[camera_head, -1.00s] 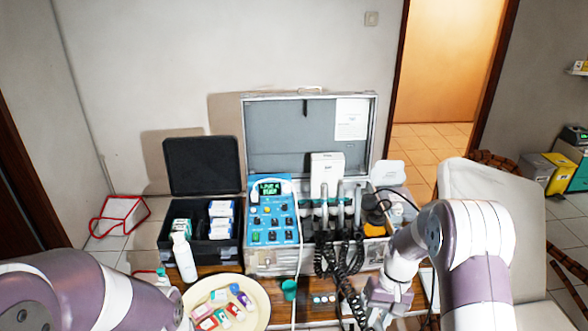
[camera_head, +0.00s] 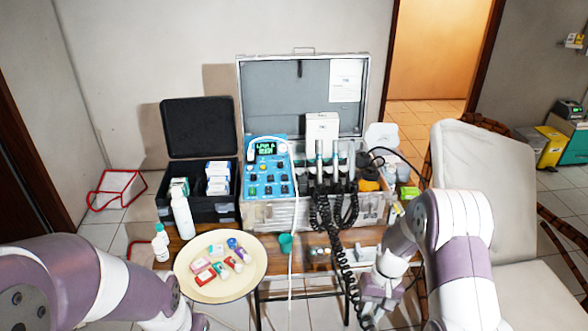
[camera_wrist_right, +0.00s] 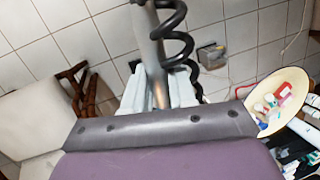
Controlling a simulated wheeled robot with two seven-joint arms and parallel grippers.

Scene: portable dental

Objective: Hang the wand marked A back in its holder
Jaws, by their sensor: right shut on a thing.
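A grey metal wand (camera_wrist_right: 150,45) is between the pale fingers of my right gripper (camera_wrist_right: 155,92) in the right wrist view, and the gripper is shut on it. A black coiled cable (camera_wrist_right: 180,42) runs beside the wand. In the head view my right gripper (camera_head: 372,303) is low, in front of the table's right side; its fingertips and the wand are hard to make out. The holder (camera_head: 333,186) is in the open case, with several wands upright in it. I cannot read any letter marks. My left arm is at lower left, its gripper out of frame.
The silver case (camera_head: 300,213) has a blue control unit (camera_head: 268,185) left of the holder. Coiled cables (camera_head: 343,262) hang over the table's front. A chair (camera_head: 470,180) is at right.

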